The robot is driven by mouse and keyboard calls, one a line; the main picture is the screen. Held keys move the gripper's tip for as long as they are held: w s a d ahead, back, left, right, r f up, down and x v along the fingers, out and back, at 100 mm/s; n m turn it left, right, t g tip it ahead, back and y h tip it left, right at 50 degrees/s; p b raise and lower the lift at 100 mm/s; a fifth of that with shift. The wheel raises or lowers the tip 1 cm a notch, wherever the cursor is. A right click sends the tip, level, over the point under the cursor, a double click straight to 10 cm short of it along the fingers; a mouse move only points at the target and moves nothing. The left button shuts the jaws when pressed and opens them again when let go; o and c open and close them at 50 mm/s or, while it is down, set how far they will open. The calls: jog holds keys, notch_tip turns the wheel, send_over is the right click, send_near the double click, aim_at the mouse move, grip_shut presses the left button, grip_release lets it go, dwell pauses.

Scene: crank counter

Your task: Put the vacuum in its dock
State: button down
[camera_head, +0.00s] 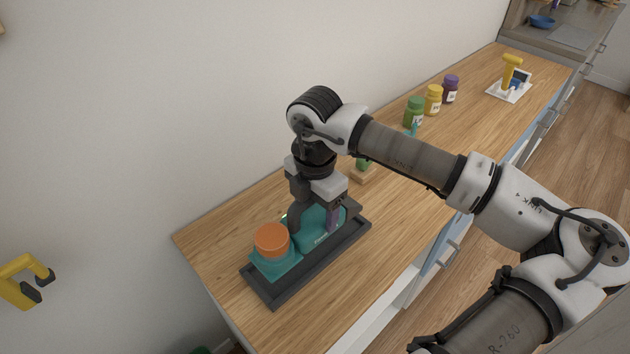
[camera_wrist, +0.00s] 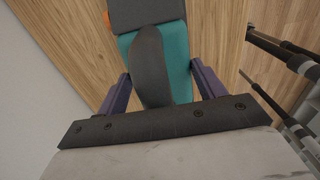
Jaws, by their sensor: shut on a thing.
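The vacuum (camera_head: 276,264) is teal with an orange round cap (camera_head: 271,239) and a dark handle. My gripper (camera_head: 318,212) points down over its right part and is shut on the dark handle. In the wrist view the handle (camera_wrist: 153,60) lies between my purple fingers, with the teal body (camera_wrist: 178,45) under it. A long dark grey tray (camera_head: 276,298), which looks like the dock, lies around and under the vacuum near the counter's near end. I cannot tell whether the vacuum rests on the tray or is held just above it. My gripper hides part of it.
The wooden counter (camera_head: 215,250) runs along the wall. Green (camera_head: 413,112), yellow (camera_head: 433,100) and purple (camera_head: 451,88) jars stand farther back. A yellow tool (camera_head: 510,72) stands on a white board. A yellow and black object (camera_head: 20,280) is by the left wall.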

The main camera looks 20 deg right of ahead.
aim_at(315, 226)
jog(key=shift+f+p, duration=0.55)
jog(key=shift+f, duration=2.2)
jog(key=shift+f, duration=0.15)
jog(key=shift+c, duration=1)
grip_release()
notch_tip(315, 226, up, 12)
jog(key=shift+r+b, duration=0.1)
jog(key=shift+b, duration=1.1)
